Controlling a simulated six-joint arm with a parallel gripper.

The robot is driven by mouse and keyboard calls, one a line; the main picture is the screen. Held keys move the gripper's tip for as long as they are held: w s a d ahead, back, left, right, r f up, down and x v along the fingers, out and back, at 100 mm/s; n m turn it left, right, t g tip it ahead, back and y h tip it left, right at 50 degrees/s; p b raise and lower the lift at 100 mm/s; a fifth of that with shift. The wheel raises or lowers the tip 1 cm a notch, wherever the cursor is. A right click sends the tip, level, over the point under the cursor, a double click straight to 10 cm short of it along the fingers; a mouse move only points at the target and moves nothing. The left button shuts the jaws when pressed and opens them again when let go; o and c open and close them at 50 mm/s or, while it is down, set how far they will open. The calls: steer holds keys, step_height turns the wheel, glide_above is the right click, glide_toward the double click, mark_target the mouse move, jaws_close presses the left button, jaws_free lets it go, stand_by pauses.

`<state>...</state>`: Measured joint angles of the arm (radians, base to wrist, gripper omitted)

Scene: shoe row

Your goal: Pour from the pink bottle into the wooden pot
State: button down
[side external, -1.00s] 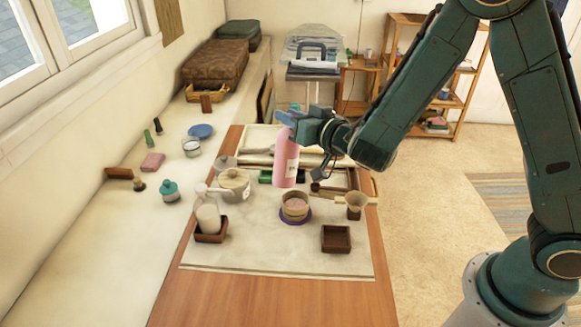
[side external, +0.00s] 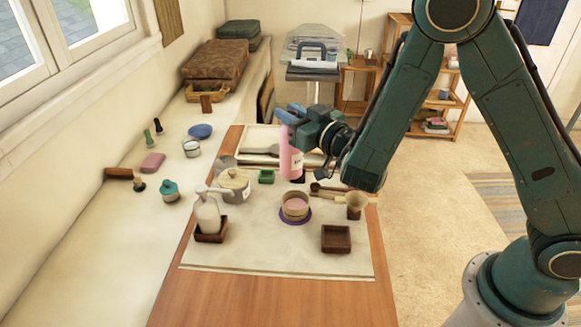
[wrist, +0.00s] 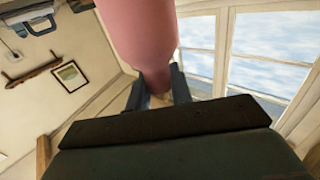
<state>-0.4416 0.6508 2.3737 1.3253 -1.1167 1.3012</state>
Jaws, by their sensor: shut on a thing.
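The pink bottle (side external: 291,160) is held upright, or nearly so, above the far part of the work mat. My gripper (side external: 290,122) is shut on its upper part. In the wrist view, the pink bottle (wrist: 140,35) runs between the two dark fingers of my gripper (wrist: 157,88); its far end is cut off by the frame. The wooden pot (side external: 295,212), a round light-brown vessel with pink contents showing inside, stands on a purple coaster. It is nearer the camera than the bottle and apart from it. The bottle's mouth is hidden.
A lidded pot (side external: 234,185) and a white pump bottle in a brown tray (side external: 211,236) stand left of the wooden pot. The mat's front is clear.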

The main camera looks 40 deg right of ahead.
steer(key=s+a+r, duration=0.2)
steer(key=a+r, duration=0.1)
steer(key=a, duration=0.3)
steer(key=shift+s+a, duration=0.25)
steer(key=shift+s, duration=0.1)
stand_by(0.7)
